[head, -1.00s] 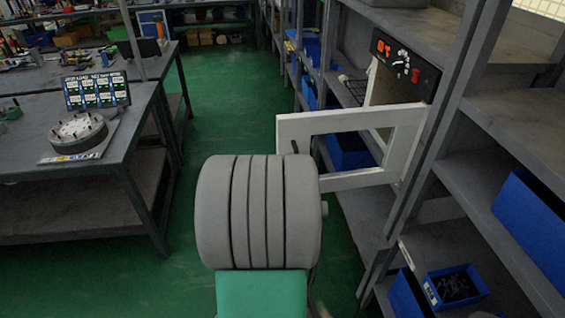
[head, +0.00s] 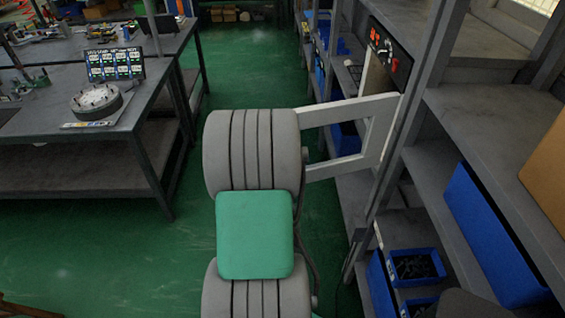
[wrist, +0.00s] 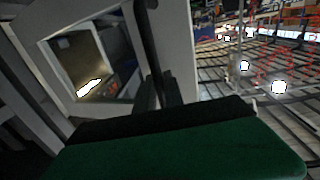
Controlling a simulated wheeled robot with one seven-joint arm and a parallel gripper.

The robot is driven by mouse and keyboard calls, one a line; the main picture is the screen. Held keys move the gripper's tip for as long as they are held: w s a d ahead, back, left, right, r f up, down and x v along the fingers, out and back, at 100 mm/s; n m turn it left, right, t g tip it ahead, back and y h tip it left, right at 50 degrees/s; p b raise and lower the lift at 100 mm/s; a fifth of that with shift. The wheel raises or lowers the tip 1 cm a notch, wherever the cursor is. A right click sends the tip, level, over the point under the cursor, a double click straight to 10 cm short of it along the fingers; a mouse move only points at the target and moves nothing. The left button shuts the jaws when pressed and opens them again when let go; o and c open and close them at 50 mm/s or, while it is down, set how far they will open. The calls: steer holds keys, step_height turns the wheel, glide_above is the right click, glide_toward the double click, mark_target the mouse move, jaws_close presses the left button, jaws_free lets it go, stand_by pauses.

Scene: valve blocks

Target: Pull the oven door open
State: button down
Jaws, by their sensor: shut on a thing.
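The oven door (head: 352,110) is a white frame with a window. In the head view it stands swung out from the oven (head: 391,50), which has a black control panel in the shelf at right. In the wrist view the door (wrist: 176,40) fills the upper left, with its dark bar handle (wrist: 148,38) upright along it. My gripper (wrist: 158,92) is shut on the handle, its dark fingers at the bar's lower part. In the head view my grey and green arm hides the gripper, the handle and the door's left edge.
Grey shelves with blue bins (head: 490,235) line the right side, close to my arm. A workbench (head: 60,130) with a round fixture (head: 97,100) stands at left. Green floor (head: 175,255) is open between them.

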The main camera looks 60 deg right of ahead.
steer(key=shift+d, duration=0.1)
steer(key=c, duration=1.6)
jaws_free()
steer(key=shift+s+d, duration=0.1)
steer(key=shift+s, duration=0.05)
steer(key=shift+c, duration=0.2)
steer(key=shift+o, duration=0.9)
steer(key=shift+a, duration=0.2)
steer(key=v, duration=0.7)
steer(key=shift+a, duration=0.3)
steer(key=shift+b, duration=0.3)
